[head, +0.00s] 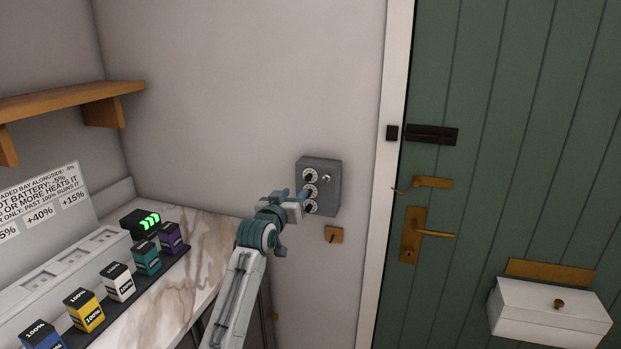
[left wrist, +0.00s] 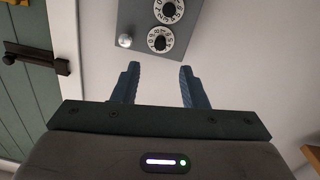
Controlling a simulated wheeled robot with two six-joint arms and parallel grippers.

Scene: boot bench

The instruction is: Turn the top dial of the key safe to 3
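The top dial (head: 310,175) is left of the knob. The left wrist view seems upside down, so the top dial (left wrist: 160,40) is the lower one there, beside the knob (left wrist: 125,41). Its setting is too small to read. My left gripper (head: 295,195) is open and empty in front of the safe, its blue fingers (left wrist: 158,72) apart from the dial. My right gripper is out of view.
A wooden key plate (head: 334,235) is below the safe. The green door (head: 500,80) with a black bolt (head: 432,135) and brass handle (head: 432,233) is right. A marble counter (head: 205,250) with several battery packs is left, under a wooden shelf (head: 70,100).

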